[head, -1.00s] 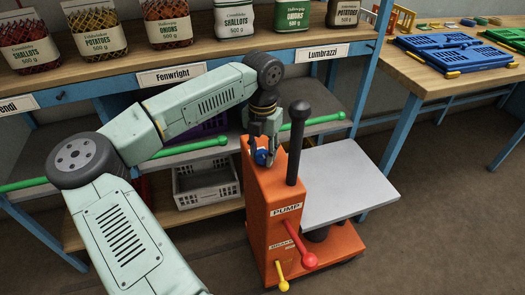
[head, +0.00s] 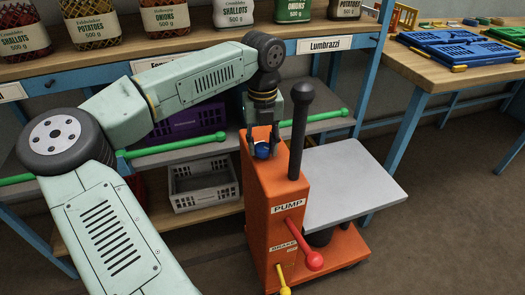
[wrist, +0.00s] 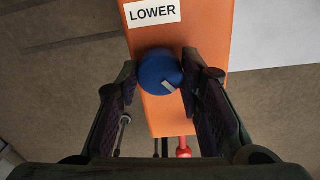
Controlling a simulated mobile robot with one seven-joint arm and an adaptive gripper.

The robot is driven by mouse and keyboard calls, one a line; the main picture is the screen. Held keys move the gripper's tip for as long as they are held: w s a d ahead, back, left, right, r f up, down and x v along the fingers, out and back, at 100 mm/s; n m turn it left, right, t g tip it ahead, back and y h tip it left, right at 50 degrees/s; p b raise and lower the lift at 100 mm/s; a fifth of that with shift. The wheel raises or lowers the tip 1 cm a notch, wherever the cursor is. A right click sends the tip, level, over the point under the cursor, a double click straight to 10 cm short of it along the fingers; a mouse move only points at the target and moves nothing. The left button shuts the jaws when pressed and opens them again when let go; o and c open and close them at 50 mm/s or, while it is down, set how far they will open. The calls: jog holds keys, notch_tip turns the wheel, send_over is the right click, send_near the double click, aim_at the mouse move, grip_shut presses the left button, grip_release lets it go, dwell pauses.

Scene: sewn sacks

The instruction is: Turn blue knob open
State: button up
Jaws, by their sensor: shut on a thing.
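The blue knob (head: 263,151) sits on top of the orange pump housing (head: 270,200) of a lift cart. It also shows in the wrist view (wrist: 160,72), round and blue, with a pale grey pointer mark facing the lower right. A white "LOWER" label (wrist: 153,12) lies just above it there. My gripper (head: 262,148) reaches down onto the knob from above. In the wrist view my gripper (wrist: 160,85) has one dark finger on each side of the knob, shut on it. The exact contact faces are partly hidden.
A black upright handle (head: 299,130) stands close to the right of my gripper. A grey platform (head: 355,190) lies beyond it. A red lever (head: 305,245) and a yellow lever (head: 281,280) stick out low in front. A shelf with green rods (head: 180,150) and a grey crate (head: 202,183) stands behind.

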aim_at(263, 147)
jog(key=n+b, duration=0.3)
jog(key=n, duration=0.1)
jog(key=shift+f+n, duration=0.15)
jog(key=shift+n, duration=0.15)
jog(key=shift+n+b, duration=0.9)
jog(key=shift+n, duration=0.9)
jog(key=o, duration=1.2)
jog(key=shift+c, duration=0.2)
jog(key=shift+r, duration=0.2)
notch_tip(263, 147, up, 12)
